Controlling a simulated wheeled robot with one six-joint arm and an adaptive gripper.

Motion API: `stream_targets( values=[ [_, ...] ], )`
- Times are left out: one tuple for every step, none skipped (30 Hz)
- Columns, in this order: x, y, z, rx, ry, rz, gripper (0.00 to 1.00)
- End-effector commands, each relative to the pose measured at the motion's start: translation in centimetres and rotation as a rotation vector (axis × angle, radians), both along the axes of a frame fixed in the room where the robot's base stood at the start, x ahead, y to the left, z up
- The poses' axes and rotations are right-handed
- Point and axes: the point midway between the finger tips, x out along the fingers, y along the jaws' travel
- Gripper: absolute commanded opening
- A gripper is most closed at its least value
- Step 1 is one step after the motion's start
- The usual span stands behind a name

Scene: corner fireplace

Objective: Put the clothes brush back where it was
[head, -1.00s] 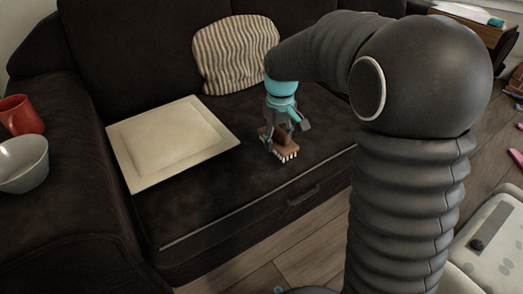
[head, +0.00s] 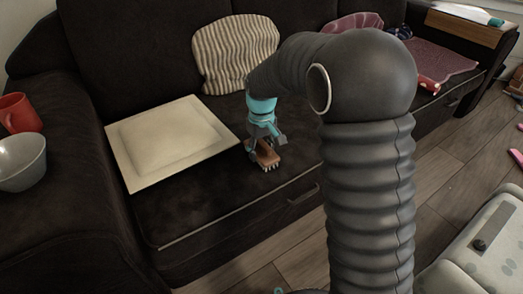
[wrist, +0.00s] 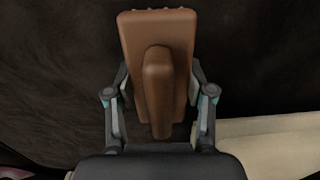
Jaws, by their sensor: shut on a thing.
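My gripper (head: 258,148) points down and is shut on the brush. In the wrist view the brush (wrist: 181,40) lies between the two fingers (wrist: 160,112), its raised grip running lengthwise. The bristles face down close to the seat; I cannot tell whether they touch it.
The dark sofa seat (head: 200,215) is clear in front of the brush. A striped cushion (head: 235,55) leans on the backrest. A red mug (head: 18,113) and a grey bowl (head: 22,162) stand on the left armrest. A purple cloth (head: 430,65) lies on the right seat.

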Motion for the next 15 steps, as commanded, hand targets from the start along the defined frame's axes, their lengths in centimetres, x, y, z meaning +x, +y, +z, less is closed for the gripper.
stream_targets(
  values=[
    [0.00,0.00,0.00,0.000,0.000,0.000,0.21],
    [0.00,0.00,-0.06,0.000,0.000,0.000,0.21],
    [-0.01,-0.01,-0.17,0.000,0.000,0.000,0.21],
    [-0.01,-0.01,-0.27,0.000,0.000,0.000,0.21],
    [-0.01,-0.01,-0.35,0.000,0.000,0.000,0.21],
    [-0.01,-0.01,-0.29,0.000,0.000,0.000,0.61],
    [-0.01,-0.01,-0.27,0.000,0.000,0.000,0.68],
    [-0.01,-0.01,-0.27,0.000,0.000,0.000,0.76],
    [-0.02,-0.01,-0.27,0.000,0.000,0.000,0.79],
    [-0.02,-0.01,-0.27,0.000,0.000,0.000,0.79],
    [-0.02,-0.01,-0.27,0.000,0.000,0.000,0.79],
    [-0.02,-0.01,-0.27,0.000,0.000,0.000,0.79],
    [-0.02,-0.01,-0.27,0.000,0.000,0.000,0.79],
    [-0.02,-0.01,-0.26,0.000,0.000,0.000,0.79],
    [-0.02,-0.01,-0.26,0.000,0.000,0.000,0.79]
  ],
)
